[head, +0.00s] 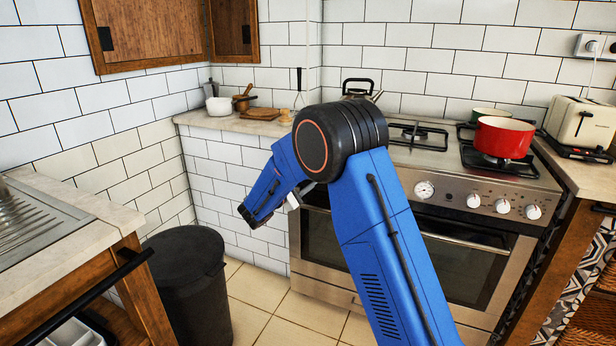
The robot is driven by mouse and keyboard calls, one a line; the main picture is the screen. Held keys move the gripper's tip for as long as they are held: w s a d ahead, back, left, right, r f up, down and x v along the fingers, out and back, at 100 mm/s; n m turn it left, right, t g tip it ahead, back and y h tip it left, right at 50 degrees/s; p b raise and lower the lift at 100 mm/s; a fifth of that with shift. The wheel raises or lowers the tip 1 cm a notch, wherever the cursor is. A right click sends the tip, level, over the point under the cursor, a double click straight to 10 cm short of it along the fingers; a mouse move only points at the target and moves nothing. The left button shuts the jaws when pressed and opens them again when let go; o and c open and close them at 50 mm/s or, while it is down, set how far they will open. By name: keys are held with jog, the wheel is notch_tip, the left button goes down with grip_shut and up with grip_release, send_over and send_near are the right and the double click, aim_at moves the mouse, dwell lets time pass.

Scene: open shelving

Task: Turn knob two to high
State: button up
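The stove (445,180) stands against the back wall, with a steel control panel along its front. Three pale round knobs show on the right part of the panel: a left one (473,201), a middle one (502,206) and a right one (533,212). A round white dial (424,190) sits left of them. My blue arm covers the left part of the panel, so any knobs there are hidden. I cannot read knob numbers or settings. My folded arm's far link points down-left, clear of the visible knobs.
A red pot (503,138) stands on the right burners, with a green pot (490,114) behind. A toaster (582,123) is on the right counter. A dark bin (190,285) stands left of the oven. A wooden-framed sink counter (75,245) is at left. Tiled floor (265,300) lies between.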

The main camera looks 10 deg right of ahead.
jog(key=v, duration=1.7)
jog(key=shift+a, duration=0.2)
jog(key=shift+s+f, duration=0.1)
jog(key=s+d+r+m+g+y, duration=0.2)
jog(key=s+d+m+g, duration=0.25)
jog(key=s+d, duration=0.65)
jog(key=s+d+r+m+g+y, duration=0.25)
jog(key=s+d+g, duration=0.25)
jog(key=s+d, duration=0.6)
jog(key=s+d+m+g+y, duration=0.1)
jog(key=s+d+m+y, duration=0.3)
jog(key=s, duration=0.8)
jog(key=s+a+f+m+t+y, duration=0.1)
jog(key=s+a+m+y, duration=0.1)
jog(key=s, duration=0.4)
jog(key=s+a+f+m+t+y, duration=0.1)
jog(key=s+a+t+y, duration=0.1)
jog(key=s+y, duration=0.2)
jog(key=s, duration=0.2)
jog(key=shift+s+a+f+m+y, duration=0.2)
jog(key=shift+s+f+m+y, duration=0.1)
jog(key=shift+m+y, duration=0.1)
